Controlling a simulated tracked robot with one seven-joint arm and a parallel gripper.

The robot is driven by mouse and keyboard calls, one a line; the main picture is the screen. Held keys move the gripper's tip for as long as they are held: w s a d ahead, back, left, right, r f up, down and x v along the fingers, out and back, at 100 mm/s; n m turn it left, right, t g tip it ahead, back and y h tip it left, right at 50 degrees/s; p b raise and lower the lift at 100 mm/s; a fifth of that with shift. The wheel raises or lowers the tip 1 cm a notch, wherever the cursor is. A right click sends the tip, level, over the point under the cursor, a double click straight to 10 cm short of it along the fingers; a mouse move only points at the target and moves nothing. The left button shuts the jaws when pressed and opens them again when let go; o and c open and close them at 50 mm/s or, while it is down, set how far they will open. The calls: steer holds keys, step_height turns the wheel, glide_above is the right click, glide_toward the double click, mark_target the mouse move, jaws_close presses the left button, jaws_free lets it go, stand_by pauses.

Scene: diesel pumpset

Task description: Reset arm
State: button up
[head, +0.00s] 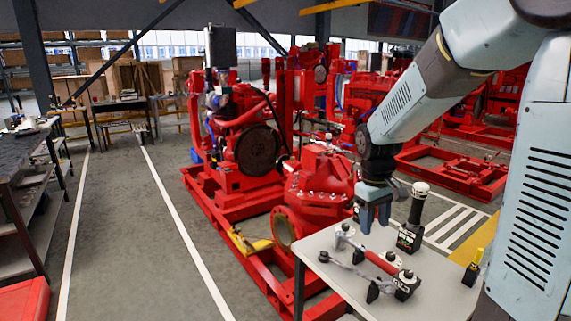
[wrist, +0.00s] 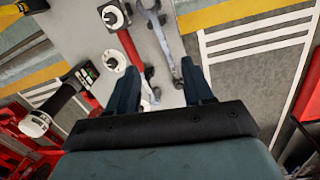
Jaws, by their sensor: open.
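My gripper (head: 374,215) hangs above the far edge of a light grey table in the head view, its fingers pointing down. In the wrist view its two dark fingers (wrist: 160,82) stand apart with nothing held between them. A red-handled tool (head: 382,263) lies across black stands on the table, and its red shaft (wrist: 130,45) shows in the wrist view. A grey wrench (head: 350,268) lies beside it on supports. A black tool with a white top (head: 416,212) stands upright just right of my gripper.
The table (head: 435,300) also holds a small yellow-and-black item (head: 472,270) at its right. A red diesel pumpset (head: 250,150) stands behind and left of the table. A dark workbench (head: 25,190) is at far left. The floor between white lines (head: 180,220) is clear.

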steer(key=s+r+m+t, duration=0.2)
steer(key=s+r, duration=0.4)
steer(key=s, duration=0.3)
steer(key=s+r+m+t+y, duration=0.1)
steer(key=s+r+m+t, duration=0.2)
steer(key=s+r, duration=0.3)
steer(key=s, duration=0.3)
steer(key=shift+s+d+r+t, duration=0.25)
steer(key=shift+d+r+t, duration=0.05)
steer(key=shift+c, duration=0.8)
